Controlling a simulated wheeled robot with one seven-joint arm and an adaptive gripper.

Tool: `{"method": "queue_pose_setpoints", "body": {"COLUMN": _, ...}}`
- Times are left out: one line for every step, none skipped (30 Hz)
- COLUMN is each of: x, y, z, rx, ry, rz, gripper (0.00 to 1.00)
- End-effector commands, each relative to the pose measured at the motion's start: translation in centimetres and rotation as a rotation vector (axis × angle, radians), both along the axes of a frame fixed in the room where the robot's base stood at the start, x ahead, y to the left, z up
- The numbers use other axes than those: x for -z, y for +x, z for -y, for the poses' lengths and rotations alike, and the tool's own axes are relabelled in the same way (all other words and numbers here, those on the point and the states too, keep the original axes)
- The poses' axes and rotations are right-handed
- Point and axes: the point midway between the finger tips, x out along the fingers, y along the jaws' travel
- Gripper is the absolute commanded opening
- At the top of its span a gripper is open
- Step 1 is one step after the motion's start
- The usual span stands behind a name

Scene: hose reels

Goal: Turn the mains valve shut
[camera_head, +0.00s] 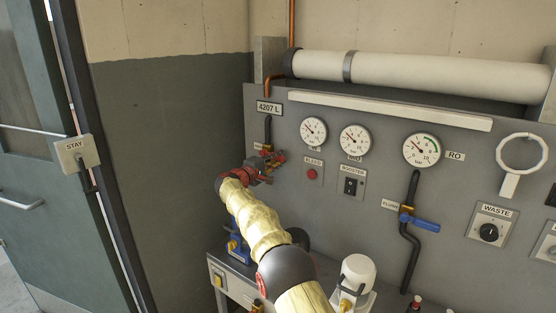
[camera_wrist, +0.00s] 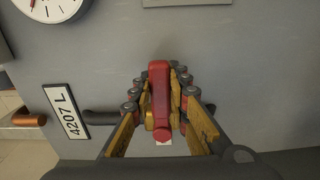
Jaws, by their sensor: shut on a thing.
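The mains valve's red lever (camera_wrist: 160,88) stands between my gripper's fingers in the wrist view. My gripper (camera_wrist: 160,92) is shut on it, with a yellow-and-dark finger against each side. In the wrist view the lever lies crosswise to the dark pipe (camera_wrist: 102,117), which runs sideways behind it. In the head view my gripper (camera_head: 265,168) is at the left end of the grey panel, just below the dark pipe (camera_head: 268,128) under the 4207 L plate (camera_head: 269,107). There my gripper covers most of the valve, and the valve body is hidden.
The grey panel (camera_head: 390,130) carries several gauges, a red button (camera_head: 312,174), a booster switch (camera_head: 350,186) and a blue flush lever (camera_head: 425,224). A white pump-like unit (camera_head: 358,272) stands below. A door (camera_head: 50,190) is at left.

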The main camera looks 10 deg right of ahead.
Motion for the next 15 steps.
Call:
{"method": "queue_pose_setpoints", "body": {"x": 0.33, "y": 0.00, "z": -0.02, "rx": 0.000, "ry": 0.003, "rz": -0.003, "gripper": 0.00}}
{"method": "queue_pose_setpoints", "body": {"x": 0.34, "y": 0.00, "z": -0.02, "rx": 0.000, "ry": 0.003, "rz": -0.003, "gripper": 0.00}}
{"method": "queue_pose_setpoints", "body": {"x": 0.35, "y": 0.00, "z": -0.02, "rx": 0.000, "ry": 0.003, "rz": -0.003, "gripper": 0.00}}
{"method": "queue_pose_setpoints", "body": {"x": 0.35, "y": 0.00, "z": -0.02, "rx": 0.000, "ry": 0.003, "rz": -0.003, "gripper": 0.00}}
{"method": "queue_pose_setpoints", "body": {"x": 0.35, "y": 0.00, "z": -0.02, "rx": 0.000, "ry": 0.003, "rz": -0.003, "gripper": 0.00}}
{"method": "queue_pose_setpoints", "body": {"x": 0.36, "y": 0.00, "z": -0.02, "rx": 0.000, "ry": 0.003, "rz": -0.003, "gripper": 0.18}}
{"method": "queue_pose_setpoints", "body": {"x": 0.36, "y": 0.00, "z": -0.02, "rx": 0.000, "ry": 0.002, "rz": -0.004, "gripper": 0.20}}
{"method": "queue_pose_setpoints", "body": {"x": 0.37, "y": 0.00, "z": -0.02, "rx": 0.000, "ry": 0.002, "rz": -0.004, "gripper": 0.22}}
{"method": "queue_pose_setpoints", "body": {"x": 0.35, "y": 0.00, "z": -0.02, "rx": 0.000, "ry": 0.002, "rz": -0.004, "gripper": 0.24}}
{"method": "queue_pose_setpoints", "body": {"x": 0.33, "y": 0.00, "z": -0.02, "rx": 0.000, "ry": 0.002, "rz": -0.004, "gripper": 0.26}}
{"method": "queue_pose_setpoints", "body": {"x": 0.31, "y": -0.01, "z": -0.02, "rx": 0.000, "ry": 0.001, "rz": -0.003, "gripper": 0.28}}
{"method": "queue_pose_setpoints", "body": {"x": 0.28, "y": -0.01, "z": -0.02, "rx": 0.000, "ry": 0.001, "rz": -0.003, "gripper": 0.30}}
{"method": "queue_pose_setpoints", "body": {"x": 0.26, "y": -0.01, "z": -0.02, "rx": 0.000, "ry": 0.001, "rz": -0.003, "gripper": 0.32}}
{"method": "queue_pose_setpoints", "body": {"x": 0.24, "y": -0.01, "z": -0.02, "rx": 0.000, "ry": 0.001, "rz": -0.003, "gripper": 0.33}}
{"method": "queue_pose_setpoints", "body": {"x": 0.20, "y": -0.01, "z": -0.02, "rx": 0.000, "ry": 0.001, "rz": -0.002, "gripper": 0.36}}
